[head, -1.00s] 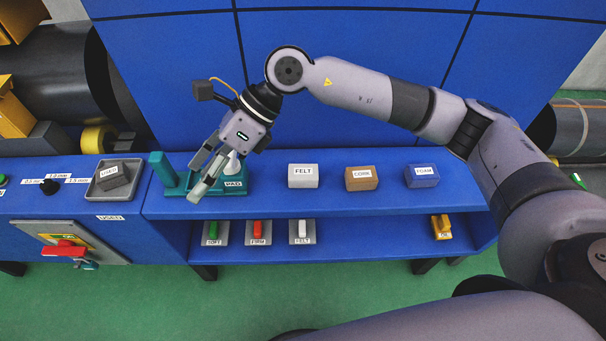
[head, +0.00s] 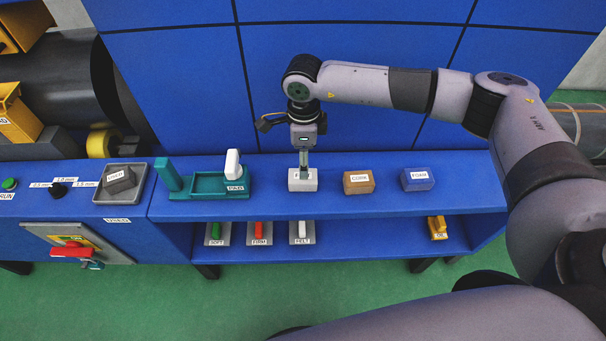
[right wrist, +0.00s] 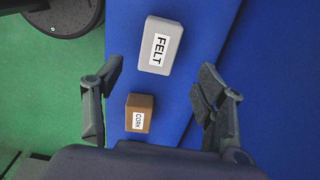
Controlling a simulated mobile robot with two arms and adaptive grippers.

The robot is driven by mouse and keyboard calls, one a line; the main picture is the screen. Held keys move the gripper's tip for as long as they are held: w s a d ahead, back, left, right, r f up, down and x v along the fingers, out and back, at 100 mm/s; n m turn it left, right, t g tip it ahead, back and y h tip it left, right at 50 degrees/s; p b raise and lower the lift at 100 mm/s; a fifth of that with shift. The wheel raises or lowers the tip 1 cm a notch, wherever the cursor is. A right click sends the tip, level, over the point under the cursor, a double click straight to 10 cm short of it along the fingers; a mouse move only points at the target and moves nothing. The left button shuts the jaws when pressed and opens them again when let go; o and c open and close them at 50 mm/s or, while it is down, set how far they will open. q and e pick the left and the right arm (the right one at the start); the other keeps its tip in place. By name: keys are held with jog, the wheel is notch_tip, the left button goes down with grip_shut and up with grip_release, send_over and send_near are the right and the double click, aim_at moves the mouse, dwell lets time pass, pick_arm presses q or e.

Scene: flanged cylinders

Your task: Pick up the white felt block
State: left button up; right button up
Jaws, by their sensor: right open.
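The white felt block (head: 294,185) sits on the upper blue shelf, left of the cork block. It also shows in the right wrist view (right wrist: 159,57), with its FELT label facing up. My right gripper (head: 304,174) points down over it in the head view, its fingers covering part of the label. In the right wrist view the fingers (right wrist: 157,92) are spread wide with nothing between them touching. The felt block lies beyond the fingertips there; I cannot tell the exact height of the gap. My left gripper is not in view.
The brown cork block (head: 358,183) and blue foam block (head: 418,179) stand to the right. A teal PAD holder (head: 206,184) with a white upright piece (head: 233,164) stands to the left. The grey tray (head: 137,196) is farther left. Several coloured handles stand on the lower shelf.

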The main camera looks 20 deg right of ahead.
jog(key=shift+f, duration=0.75)
notch_tip(320, 180, down, 5)
jog(key=p, duration=0.3)
jog(key=shift+s+a+r, duration=0.1)
jog(key=shift+a+r, duration=0.05)
jog(key=shift+f, duration=0.35)
jog(key=shift+c, duration=0.4)
jog(key=c, duration=1.1)
jog(key=shift+c, duration=0.2)
jog(key=shift+r, duration=0.1)
